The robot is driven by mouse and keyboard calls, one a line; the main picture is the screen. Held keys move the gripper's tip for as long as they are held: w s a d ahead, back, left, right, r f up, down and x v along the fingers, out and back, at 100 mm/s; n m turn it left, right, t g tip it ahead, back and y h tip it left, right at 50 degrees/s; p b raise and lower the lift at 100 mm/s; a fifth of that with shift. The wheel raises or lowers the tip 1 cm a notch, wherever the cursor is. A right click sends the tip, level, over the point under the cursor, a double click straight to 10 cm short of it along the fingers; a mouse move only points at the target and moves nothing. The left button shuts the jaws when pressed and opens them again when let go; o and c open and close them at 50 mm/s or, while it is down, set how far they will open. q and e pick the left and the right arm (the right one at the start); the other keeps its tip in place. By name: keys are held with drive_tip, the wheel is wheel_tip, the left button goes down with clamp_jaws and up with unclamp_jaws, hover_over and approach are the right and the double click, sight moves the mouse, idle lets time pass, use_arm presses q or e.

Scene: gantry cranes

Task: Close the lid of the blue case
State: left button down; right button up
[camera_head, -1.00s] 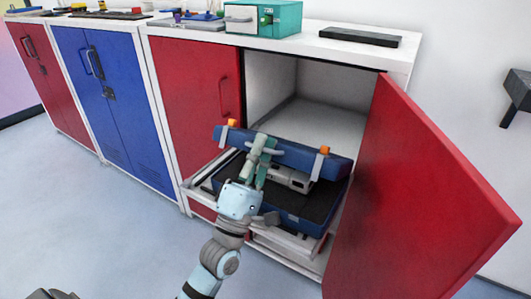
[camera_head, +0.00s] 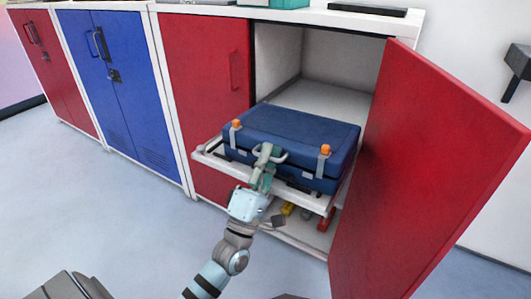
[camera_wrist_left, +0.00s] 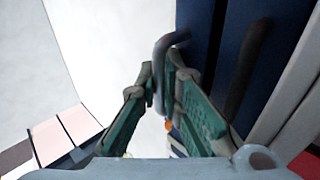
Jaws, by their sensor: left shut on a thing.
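The blue case (camera_head: 300,128) lies on the pulled-out white shelf in the open cupboard. Its lid is down over the base, with its top facing up. A dark line shows between lid and base at the front, and I cannot tell whether they meet fully. Two grey latches with orange tabs sit on the front, the right one (camera_head: 324,160) and the left one (camera_head: 236,130). My left gripper (camera_head: 266,156) is at the front middle of the case, shut on its grey handle. The left wrist view shows the handle (camera_wrist_left: 163,55) between the green fingers (camera_wrist_left: 165,82). My right gripper is out of view.
The open red door (camera_head: 430,160) stands close on the right of the case. The white shelf (camera_head: 206,156) sticks out, with a lower shelf holding small yellow and red items beneath. Closed red and blue doors are to the left. The floor in front is clear.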

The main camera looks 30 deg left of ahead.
use_arm(q)
drive_tip(key=shift+d+f, duration=0.1)
drive_tip(key=shift+f, duration=0.15)
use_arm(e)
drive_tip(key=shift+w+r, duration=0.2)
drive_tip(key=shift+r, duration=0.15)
use_arm(q)
drive_tip(key=c, duration=2)
unclamp_jaws()
drive_tip(key=shift+s, duration=0.1)
drive_tip(key=a+v, duration=0.1)
drive_tip(key=v, duration=1.1)
drive_tip(key=shift+d, duration=0.5)
drive_tip(key=shift+f, duration=0.1)
